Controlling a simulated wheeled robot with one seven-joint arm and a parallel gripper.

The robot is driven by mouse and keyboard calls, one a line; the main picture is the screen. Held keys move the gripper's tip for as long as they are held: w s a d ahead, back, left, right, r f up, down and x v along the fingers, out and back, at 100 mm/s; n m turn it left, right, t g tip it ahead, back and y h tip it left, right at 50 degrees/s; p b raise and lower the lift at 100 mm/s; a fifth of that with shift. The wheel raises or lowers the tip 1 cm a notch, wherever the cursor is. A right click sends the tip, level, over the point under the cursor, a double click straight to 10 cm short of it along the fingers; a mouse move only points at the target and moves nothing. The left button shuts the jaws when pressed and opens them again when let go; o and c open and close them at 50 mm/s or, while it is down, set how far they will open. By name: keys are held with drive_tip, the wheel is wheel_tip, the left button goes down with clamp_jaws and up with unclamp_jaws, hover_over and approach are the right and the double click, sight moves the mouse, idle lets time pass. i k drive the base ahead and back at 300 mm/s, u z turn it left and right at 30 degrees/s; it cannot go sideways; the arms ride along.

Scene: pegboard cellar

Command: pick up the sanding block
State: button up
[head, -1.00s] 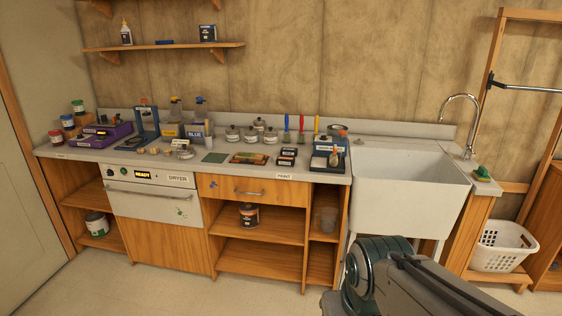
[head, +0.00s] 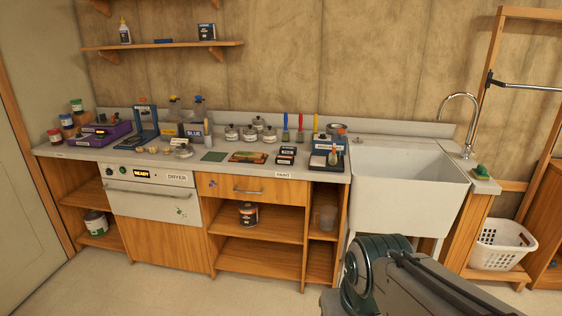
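I cannot single out the sanding block with certainty at this size. A flat dark green square (head: 214,156) lies on the worktop left of the middle, and a patterned orange and green piece (head: 248,158) lies beside it. A small flat blue item (head: 163,41) lies on the wall shelf. A green and yellow sponge-like block (head: 481,171) sits on the ledge right of the sink. My arm shows at the lower right, in front of the sink. My gripper is out of view.
A white basket (head: 503,245) sits on a low shelf at the right. The floor (head: 160,290) in front is clear.

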sight(280, 159)
drive_tip(key=u, duration=0.2)
drive_tip(key=i, duration=0.4)
drive_tip(key=u, duration=0.65)
drive_tip(key=i, duration=1.6)
drive_tip(key=z, duration=0.65)
drive_tip(key=i, duration=1.15)
drive_tip(key=z, duration=0.75)
